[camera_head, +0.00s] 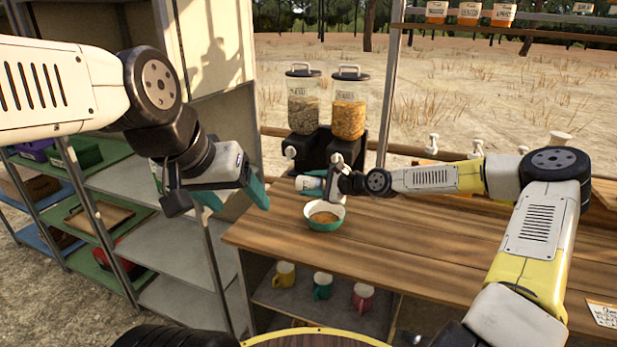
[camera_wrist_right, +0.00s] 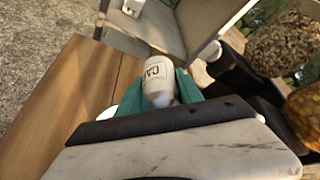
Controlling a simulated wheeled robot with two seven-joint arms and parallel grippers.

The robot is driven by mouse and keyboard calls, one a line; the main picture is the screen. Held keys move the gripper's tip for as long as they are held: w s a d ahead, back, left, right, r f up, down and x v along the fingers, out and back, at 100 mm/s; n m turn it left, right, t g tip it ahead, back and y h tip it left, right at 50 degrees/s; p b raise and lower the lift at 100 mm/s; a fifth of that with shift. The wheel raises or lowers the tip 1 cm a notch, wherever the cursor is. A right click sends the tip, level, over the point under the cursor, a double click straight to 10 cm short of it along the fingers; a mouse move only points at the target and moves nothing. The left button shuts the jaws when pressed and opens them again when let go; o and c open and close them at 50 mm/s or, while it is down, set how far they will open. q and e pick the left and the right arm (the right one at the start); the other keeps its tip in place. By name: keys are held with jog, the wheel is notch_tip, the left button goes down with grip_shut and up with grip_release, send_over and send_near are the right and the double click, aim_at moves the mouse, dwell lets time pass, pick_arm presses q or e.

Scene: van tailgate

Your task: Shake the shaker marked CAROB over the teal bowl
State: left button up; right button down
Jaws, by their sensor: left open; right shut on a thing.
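The teal bowl (camera_head: 311,224) stands on the wooden counter, with a white inside and orange-brown contents. My right gripper (camera_head: 318,186) is shut on a white shaker (camera_head: 307,184), held tilted well over to its side just above the bowl. A sliver of white rim, probably the bowl (camera_wrist_right: 107,113), shows beside the fingers. My left gripper (camera_head: 238,198) is open and empty, left of the bowl, near the counter's left end.
Two dispensers (camera_head: 348,105) with dry contents stand behind the bowl. Several mugs (camera_head: 323,285) sit on a shelf under the counter (camera_head: 420,245). A metal rack (camera_head: 110,215) with trays stands at left. White pump bottles (camera_head: 432,145) line the back right. The counter's middle is clear.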

aim_at(303, 177)
jog(key=a+h, duration=0.1)
jog(key=a+r+g+h, duration=0.1)
jog(key=h, duration=0.1)
jog(key=w+n+g+h, duration=0.1)
jog(key=shift+a+r+h, duration=0.2)
jog(key=shift+a+h, duration=0.2)
jog(key=h, duration=0.1)
jog(key=r+g+h, duration=0.1)
jog(key=shift+a+h, duration=0.15)
jog(key=shift+h, duration=0.15)
jog(key=h, duration=0.1)
jog(key=r+g+h, duration=0.1)
jog(key=h, duration=0.1)
jog(key=a+n+h, duration=0.1)
jog(key=shift+w+r+g, duration=0.1)
jog(key=shift+r+g, duration=0.15)
jog(key=shift+g, duration=0.05)
jog(key=shift+r+n+g+h, duration=0.15)
jog(key=shift+r+g+h, duration=0.2)
jog(key=shift+h, duration=0.7)
jog(key=shift+r+n+g+h, duration=0.15)
jog(key=shift+r+g+h, duration=0.2)
jog(key=shift+h, duration=0.7)
